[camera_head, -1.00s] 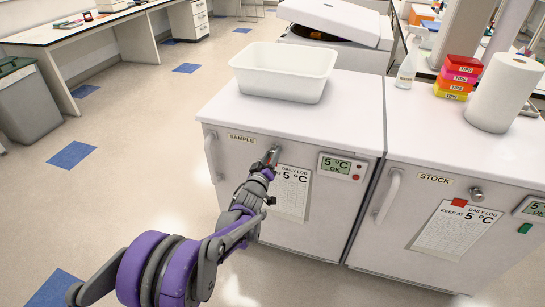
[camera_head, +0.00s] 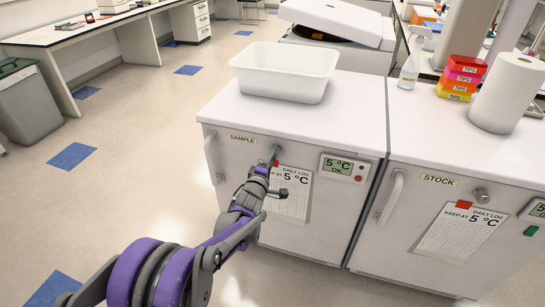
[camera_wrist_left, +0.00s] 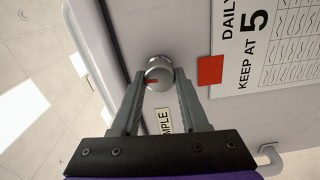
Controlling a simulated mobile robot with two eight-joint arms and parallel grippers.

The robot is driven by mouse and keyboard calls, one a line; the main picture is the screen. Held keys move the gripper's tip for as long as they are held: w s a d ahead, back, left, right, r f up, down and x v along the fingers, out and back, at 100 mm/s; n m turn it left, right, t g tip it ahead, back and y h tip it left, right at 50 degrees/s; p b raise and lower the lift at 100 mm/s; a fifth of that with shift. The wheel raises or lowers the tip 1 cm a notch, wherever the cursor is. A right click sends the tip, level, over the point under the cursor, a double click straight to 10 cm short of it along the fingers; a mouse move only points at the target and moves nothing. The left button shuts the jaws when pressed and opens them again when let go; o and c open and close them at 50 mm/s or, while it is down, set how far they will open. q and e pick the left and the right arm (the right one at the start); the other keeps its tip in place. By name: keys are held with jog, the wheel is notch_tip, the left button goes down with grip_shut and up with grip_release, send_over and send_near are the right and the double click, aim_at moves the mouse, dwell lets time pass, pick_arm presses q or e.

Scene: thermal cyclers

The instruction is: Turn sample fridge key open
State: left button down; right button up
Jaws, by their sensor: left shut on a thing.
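The sample fridge (camera_head: 225,190) is the left white fridge, with a SAMPLE label (camera_head: 243,139) and a closed door. My left gripper (camera_head: 274,158) is at the lock on its upper door. In the left wrist view, the fingers (camera_wrist_left: 160,85) are shut on the round silver key knob (camera_wrist_left: 158,66), one on each side. A red mark shows on the knob's face, pointing toward the left of that view. In the head view the knob is mostly hidden by my gripper. My right gripper is not in view.
The fridge's door handle (camera_head: 212,158) is left of the lock. A daily log sheet (camera_head: 292,200) and a temperature display (camera_head: 343,167) are to the right. A white tub (camera_head: 285,72) stands on top. The stock fridge (camera_head: 400,240) stands close on the right.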

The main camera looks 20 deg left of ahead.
pick_arm(q)
jog(key=shift+n, duration=0.6)
jog(key=shift+c, duration=2.1)
grip_release()
jog(key=shift+s, duration=0.1)
jog(key=s+p, duration=0.1)
jog(key=s, duration=0.9)
jog(key=shift+s+a, duration=0.2)
jog(key=shift+s, duration=0.1)
